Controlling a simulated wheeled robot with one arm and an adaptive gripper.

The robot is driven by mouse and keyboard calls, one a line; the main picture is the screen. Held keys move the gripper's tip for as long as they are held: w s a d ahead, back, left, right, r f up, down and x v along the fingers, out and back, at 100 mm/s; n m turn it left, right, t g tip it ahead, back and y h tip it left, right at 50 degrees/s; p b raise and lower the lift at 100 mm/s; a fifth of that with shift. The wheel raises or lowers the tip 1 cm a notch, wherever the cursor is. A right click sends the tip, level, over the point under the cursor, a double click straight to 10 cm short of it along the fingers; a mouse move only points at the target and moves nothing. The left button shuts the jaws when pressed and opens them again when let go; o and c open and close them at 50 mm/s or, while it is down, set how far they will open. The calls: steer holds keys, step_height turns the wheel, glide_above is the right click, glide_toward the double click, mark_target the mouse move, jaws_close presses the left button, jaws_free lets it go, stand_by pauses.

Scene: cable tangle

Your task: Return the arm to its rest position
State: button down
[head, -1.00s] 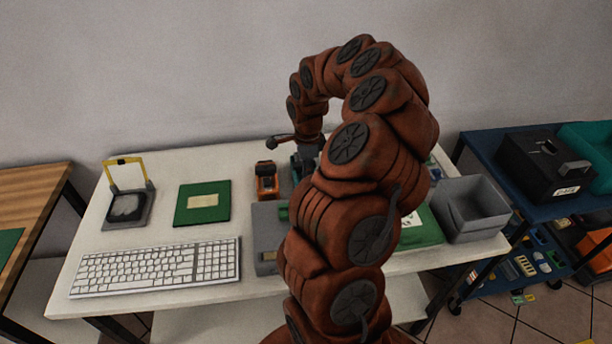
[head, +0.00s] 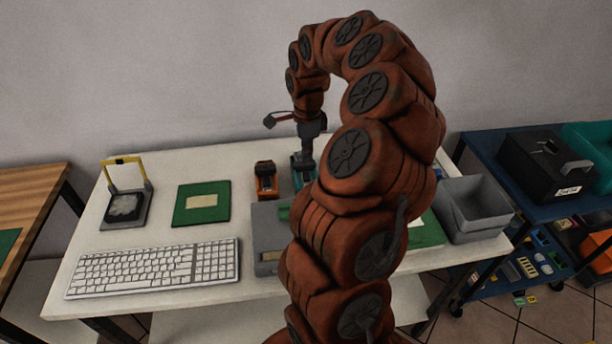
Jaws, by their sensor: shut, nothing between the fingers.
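My arm rises from the bottom middle in the head view, arches over and hangs its end down above the white table (head: 160,170). My gripper (head: 307,160) points down and is shut, with nothing held. It is just above or in front of a teal device (head: 298,180) at the back of the table; I cannot tell whether they touch. An orange device (head: 266,181) stands just to the left of the gripper. My arm hides part of the table's right half.
A grey box (head: 266,240), a keyboard (head: 152,267), a green board (head: 202,203) and a yellow-framed stand (head: 126,207) are on the table. A grey open bin (head: 475,210) is at its right. A blue cart (head: 480,155) carries a black case (head: 546,165).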

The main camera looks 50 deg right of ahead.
steer(key=shift+r, duration=0.1)
stand_by(0.5)
steer(key=s+a+r+n, duration=0.2)
steer(key=a+r+n, duration=0.15)
steer(key=a, duration=0.35)
steer(key=s+a+r+n, duration=0.1)
steer(key=a+r+n, duration=0.1)
steer(key=a+n, duration=0.45)
steer(key=s+a+r+n, duration=0.2)
steer(key=a+n, duration=0.1)
steer(key=a, duration=0.5)
steer(key=s+a+f+n+g, duration=0.1)
steer(key=s+a+n, duration=0.4)
steer(key=s, duration=0.4)
steer(key=s+a+f+n, duration=0.1)
steer(key=s+a+n, duration=0.5)
steer(key=s, duration=0.3)
steer(key=shift+s+f+n+g, duration=0.15)
steer(key=shift+s+n+g, duration=0.25)
steer(key=shift+n, duration=0.3)
steer(key=shift+d, duration=0.15)
